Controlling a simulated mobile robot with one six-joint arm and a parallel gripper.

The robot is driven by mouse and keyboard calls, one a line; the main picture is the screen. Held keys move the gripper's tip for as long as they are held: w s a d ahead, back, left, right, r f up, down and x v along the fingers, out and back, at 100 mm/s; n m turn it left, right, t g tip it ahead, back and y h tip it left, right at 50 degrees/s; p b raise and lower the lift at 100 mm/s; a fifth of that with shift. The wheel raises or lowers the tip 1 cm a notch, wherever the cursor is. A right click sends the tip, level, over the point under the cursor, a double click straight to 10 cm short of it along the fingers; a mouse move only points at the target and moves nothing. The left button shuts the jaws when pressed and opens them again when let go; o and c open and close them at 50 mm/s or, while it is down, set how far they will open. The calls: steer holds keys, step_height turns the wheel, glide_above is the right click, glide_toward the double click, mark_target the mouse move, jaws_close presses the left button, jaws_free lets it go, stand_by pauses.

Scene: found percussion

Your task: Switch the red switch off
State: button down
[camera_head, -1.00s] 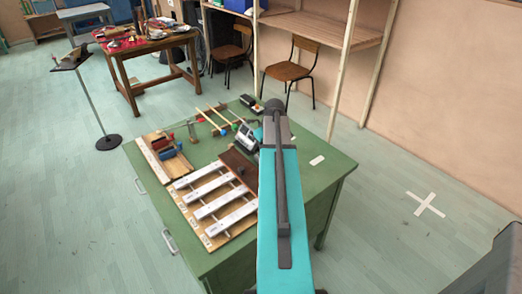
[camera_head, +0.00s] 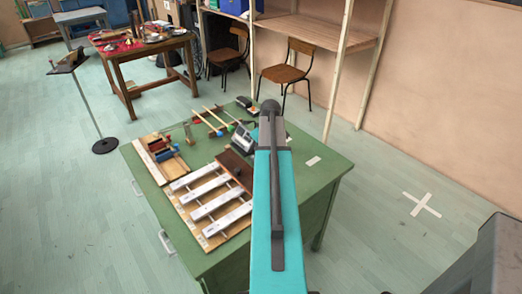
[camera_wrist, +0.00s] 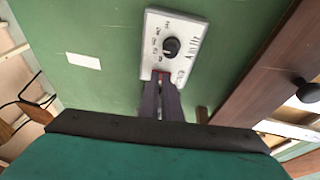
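In the wrist view a white box (camera_wrist: 176,44) with a round black knob (camera_wrist: 171,46) and printed marks lies on the green table top. A small red switch (camera_wrist: 161,75) shows at its lower edge, partly hidden by my fingertips. My gripper (camera_wrist: 161,85) is at that edge, its two dark fingers close together with only a thin gap. The fingertips are right at the switch; I cannot tell if they touch it. The switch's position cannot be read. In the head view my arm hides the gripper and most or all of the box.
The green table (camera_head: 320,180) holds a metal-bar instrument (camera_head: 207,200), a brown wooden box (camera_wrist: 250,65) with a black knob, several mallets (camera_head: 213,118) and a white card (camera_wrist: 83,61). The brown box is just right of my gripper in the wrist view. Chairs (camera_head: 287,73) stand behind.

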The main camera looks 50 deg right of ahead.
steer(key=shift+s+d+f, duration=0.1)
steer(key=shift+d+f, duration=0.15)
steer(key=shift+d, duration=0.1)
steer(key=shift+r+p, duration=0.5)
steer(key=shift+r, duration=0.1)
steer(key=r+p, duration=0.1)
steer(key=a+r, duration=0.1)
steer(key=r, duration=0.1)
steer(key=shift+a+r+p, duration=0.1)
steer(key=shift+r+p, duration=0.2)
steer(key=shift+p, duration=0.1)
steer(key=a+b+v, duration=0.1)
steer(key=b+v, duration=0.1)
steer(key=v, duration=0.7)
steer(key=shift+r, duration=0.2)
steer(key=shift+a, duration=0.1)
